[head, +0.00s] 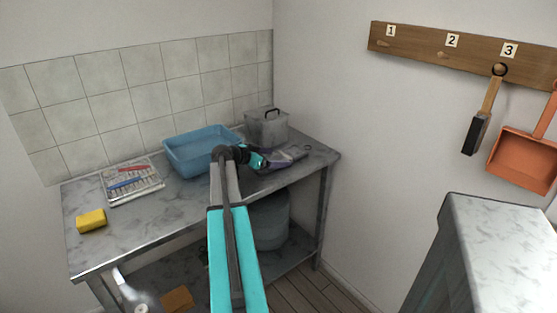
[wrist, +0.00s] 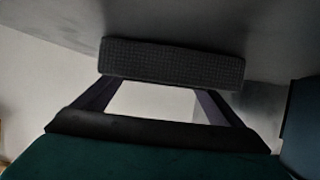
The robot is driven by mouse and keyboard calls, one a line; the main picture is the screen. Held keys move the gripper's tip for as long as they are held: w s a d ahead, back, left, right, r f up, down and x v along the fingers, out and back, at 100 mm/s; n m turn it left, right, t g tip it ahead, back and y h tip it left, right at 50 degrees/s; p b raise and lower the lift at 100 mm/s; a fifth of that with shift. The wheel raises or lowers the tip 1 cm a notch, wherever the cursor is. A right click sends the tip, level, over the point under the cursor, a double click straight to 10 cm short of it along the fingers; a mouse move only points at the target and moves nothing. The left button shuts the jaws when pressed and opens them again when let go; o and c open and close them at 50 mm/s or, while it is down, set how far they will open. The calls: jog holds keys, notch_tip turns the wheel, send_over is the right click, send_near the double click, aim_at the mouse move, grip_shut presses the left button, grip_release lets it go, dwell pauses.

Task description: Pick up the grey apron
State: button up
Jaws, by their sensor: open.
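My gripper (head: 284,161) is at the right end of the marble-topped table, low over or on its top, beside the grey lidded container. Its jaws are open, and I see nothing held in them. In the wrist view, a dark textured pad on two purplish links (wrist: 172,62) appears to be part of my gripper, with pale and grey surfaces behind it. I cannot clearly make out the grey apron in either view. Flat grey shapes around my fingertips blend with the marble, and my arm hides part of the table.
The table (head: 150,222) also holds a blue basin (head: 185,160), a grey lidded container (head: 268,130), a tray of coloured sticks (head: 132,180) and a yellow sponge (head: 91,220). A brush (head: 481,125) and an orange dustpan (head: 522,158) hang from a numbered rack (head: 475,63). A marble-topped counter (head: 505,225) stands at right.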

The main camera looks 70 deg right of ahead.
jog(key=shift+c, duration=0.2)
dwell(0.4)
jog(key=shift+d, duration=0.1)
jog(key=c, duration=1.4)
jog(key=shift+o, duration=0.2)
jog(key=shift+r, duration=0.1)
jog(key=shift+r, duration=1.2)
jog(key=shift+s+a+r+b, duration=0.35)
jog(key=shift+r, duration=0.1)
jog(key=s+a+r+b, duration=0.1)
jog(key=s+a, duration=0.8)
jog(key=a, duration=0.3)
jog(key=shift+s+r+b, duration=0.15)
jog(key=shift+r+b, duration=0.05)
jog(key=shift+b, duration=0.15)
